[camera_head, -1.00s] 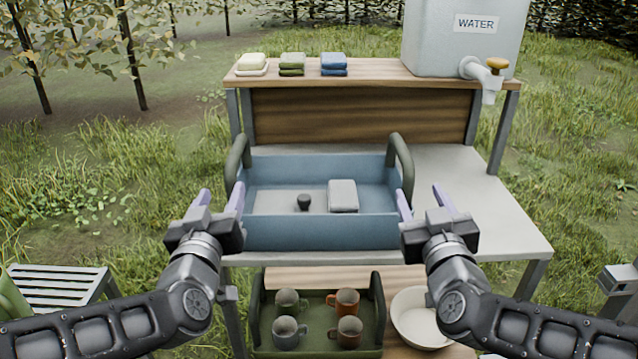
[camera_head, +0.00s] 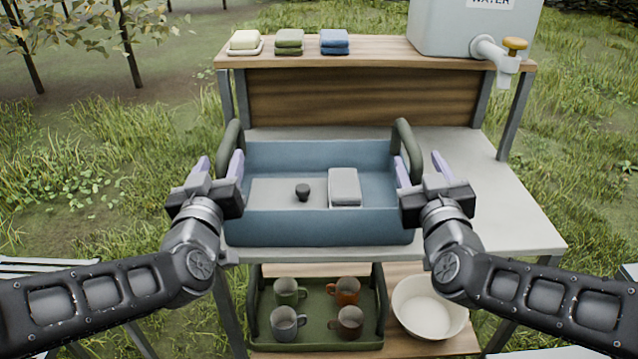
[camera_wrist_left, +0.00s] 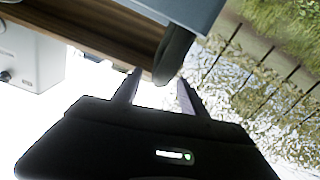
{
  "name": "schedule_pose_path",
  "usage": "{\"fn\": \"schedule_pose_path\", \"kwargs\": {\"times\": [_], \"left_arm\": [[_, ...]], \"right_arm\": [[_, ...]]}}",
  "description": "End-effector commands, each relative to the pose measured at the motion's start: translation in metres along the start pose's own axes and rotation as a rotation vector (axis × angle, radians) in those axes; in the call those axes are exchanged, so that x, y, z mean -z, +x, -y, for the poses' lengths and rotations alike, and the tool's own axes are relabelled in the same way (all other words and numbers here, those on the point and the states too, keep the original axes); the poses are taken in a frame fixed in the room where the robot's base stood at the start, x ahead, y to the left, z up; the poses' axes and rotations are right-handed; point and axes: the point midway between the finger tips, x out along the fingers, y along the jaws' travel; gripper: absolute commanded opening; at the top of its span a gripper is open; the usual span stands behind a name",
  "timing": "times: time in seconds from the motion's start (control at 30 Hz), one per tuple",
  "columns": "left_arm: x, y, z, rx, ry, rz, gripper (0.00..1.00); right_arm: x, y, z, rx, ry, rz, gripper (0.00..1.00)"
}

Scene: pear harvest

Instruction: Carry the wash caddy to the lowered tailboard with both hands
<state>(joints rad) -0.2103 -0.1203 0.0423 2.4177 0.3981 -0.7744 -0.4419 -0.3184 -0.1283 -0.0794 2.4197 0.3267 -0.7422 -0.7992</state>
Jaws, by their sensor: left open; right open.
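The wash caddy (camera_head: 318,228) is a blue open tray with a dark green arched handle at each end. It stands on the grey table top and holds a small dark knob-like item (camera_head: 303,192) and a grey block (camera_head: 344,186). My left gripper (camera_head: 221,168) is open at the caddy's left handle (camera_head: 231,140). In the left wrist view, that handle (camera_wrist_left: 173,55) shows near and between the fingertips. My right gripper (camera_head: 420,170) is open at the right handle (camera_head: 403,140), with its left finger close to the caddy's right wall. Contact cannot be told. The tailboard is not identifiable.
Below are a green tray (camera_head: 318,337) with several mugs and a white bowl (camera_head: 430,305). The table's right side (camera_head: 490,190) is clear.

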Motion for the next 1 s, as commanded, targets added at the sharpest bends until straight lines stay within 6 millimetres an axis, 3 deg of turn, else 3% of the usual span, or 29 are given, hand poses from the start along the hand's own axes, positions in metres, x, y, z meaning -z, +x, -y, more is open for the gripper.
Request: {"fn": "schedule_pose_path", "kwargs": {"times": [0.43,0.83,1.0], "left_arm": [[-0.001,0.058,0.0,0.0,0.001,0.001,0.5],[0.0,0.065,0.0,0.0,0.001,0.0,0.49],[0.0,0.065,0.0,0.0,0.001,0.0,0.35]], "right_arm": [[0.0,0.058,0.0,0.0,0.0,0.001,0.51],[0.0,0.065,0.0,0.001,0.0,0.0,0.5],[0.0,0.065,0.0,0.001,0.0,0.0,0.36]]}}
